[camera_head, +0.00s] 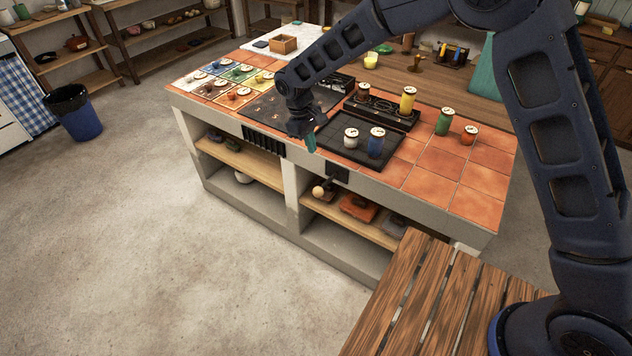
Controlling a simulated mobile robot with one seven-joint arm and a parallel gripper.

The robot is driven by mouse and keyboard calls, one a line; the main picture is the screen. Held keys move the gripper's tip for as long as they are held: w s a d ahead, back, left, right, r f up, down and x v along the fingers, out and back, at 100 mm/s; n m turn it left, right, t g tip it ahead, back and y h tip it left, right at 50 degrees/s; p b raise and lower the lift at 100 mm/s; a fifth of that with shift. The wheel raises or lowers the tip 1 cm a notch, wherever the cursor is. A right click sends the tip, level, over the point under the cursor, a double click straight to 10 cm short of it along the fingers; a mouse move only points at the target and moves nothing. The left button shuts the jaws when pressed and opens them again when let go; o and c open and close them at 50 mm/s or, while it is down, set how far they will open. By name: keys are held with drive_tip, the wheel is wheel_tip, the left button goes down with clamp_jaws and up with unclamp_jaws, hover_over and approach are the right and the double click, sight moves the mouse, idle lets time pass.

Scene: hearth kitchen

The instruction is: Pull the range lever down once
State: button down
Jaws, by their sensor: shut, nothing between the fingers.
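A dark mount (337,173) is fixed on the front face of the tiled island, below the black range plate. A short lever with a pale round knob (318,192) seems to come out from it, with the knob lower and to the left of the mount. The lever's exact angle is too small to tell. My gripper (310,146) points down with teal fingertips shut and empty. In the picture it is above the knob and left of the mount, by the island's front edge. It appears apart from the lever.
On the black plate (338,147) stand a white jar (351,137) and a blue jar (376,143), right of my gripper. Green (444,121) and yellow (407,101) jars stand farther right. A black vent grille (264,142) is to the left. Open floor lies in front.

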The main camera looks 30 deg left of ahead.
sight(318, 188)
drive_tip(key=shift+s+a+f, duration=0.45)
drive_tip(key=shift+s+f, duration=0.1)
drive_tip(key=shift+s, duration=0.15)
drive_tip(key=x, duration=1.4)
drive_tip(key=shift+w, duration=0.1)
drive_tip(key=shift+f, duration=0.1)
